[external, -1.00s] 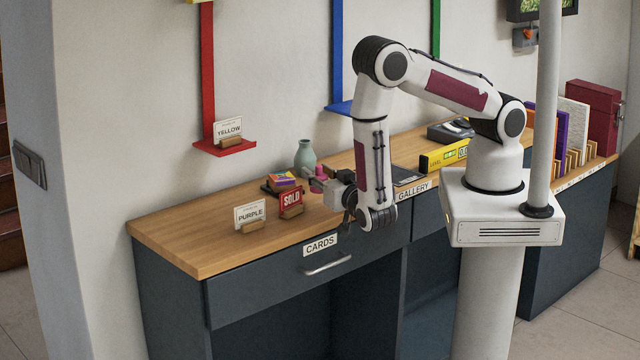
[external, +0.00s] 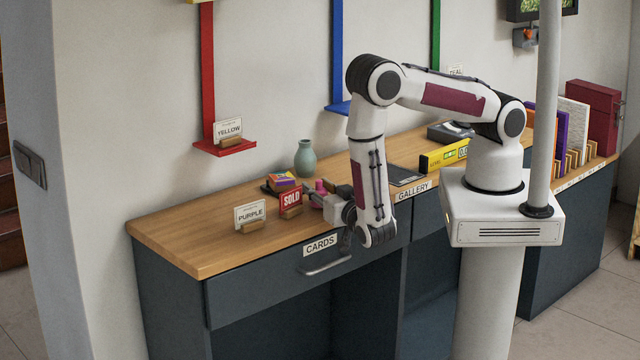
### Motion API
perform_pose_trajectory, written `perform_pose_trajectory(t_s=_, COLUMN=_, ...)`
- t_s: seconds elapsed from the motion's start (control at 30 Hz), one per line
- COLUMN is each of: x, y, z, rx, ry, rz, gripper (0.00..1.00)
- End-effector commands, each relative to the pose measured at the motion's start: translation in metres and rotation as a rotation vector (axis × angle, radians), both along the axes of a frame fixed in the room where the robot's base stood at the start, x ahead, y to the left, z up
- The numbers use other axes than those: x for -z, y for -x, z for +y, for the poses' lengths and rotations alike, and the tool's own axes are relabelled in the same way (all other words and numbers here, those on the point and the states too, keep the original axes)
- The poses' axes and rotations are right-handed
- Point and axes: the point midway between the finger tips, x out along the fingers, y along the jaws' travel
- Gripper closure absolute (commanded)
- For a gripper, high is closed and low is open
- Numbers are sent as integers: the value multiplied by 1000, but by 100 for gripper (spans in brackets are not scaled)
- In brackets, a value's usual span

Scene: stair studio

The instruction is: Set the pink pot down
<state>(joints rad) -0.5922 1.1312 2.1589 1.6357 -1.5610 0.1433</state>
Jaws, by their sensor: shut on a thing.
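The pink pot (external: 320,186) is small and mostly hidden behind my gripper and the "SOLD" sign. My gripper (external: 316,198) is shut on the pink pot, low over the wooden counter (external: 190,235). I cannot tell whether the pot's base touches the counter.
A red "SOLD" sign (external: 291,199) stands just left of my gripper. A dark tray with a colourful box (external: 284,179) and a grey-green vase (external: 305,158) are behind it. A "PURPLE" card (external: 250,214) is further left. The counter's left end is clear.

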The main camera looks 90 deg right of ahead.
Motion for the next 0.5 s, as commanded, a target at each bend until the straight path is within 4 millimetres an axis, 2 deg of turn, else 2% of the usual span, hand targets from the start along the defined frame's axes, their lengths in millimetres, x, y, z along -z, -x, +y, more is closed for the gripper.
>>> perform_pose_trajectory(t_s=0.5, x=4, y=0, z=0, rx=0, ry=0, rz=-1, gripper=95)
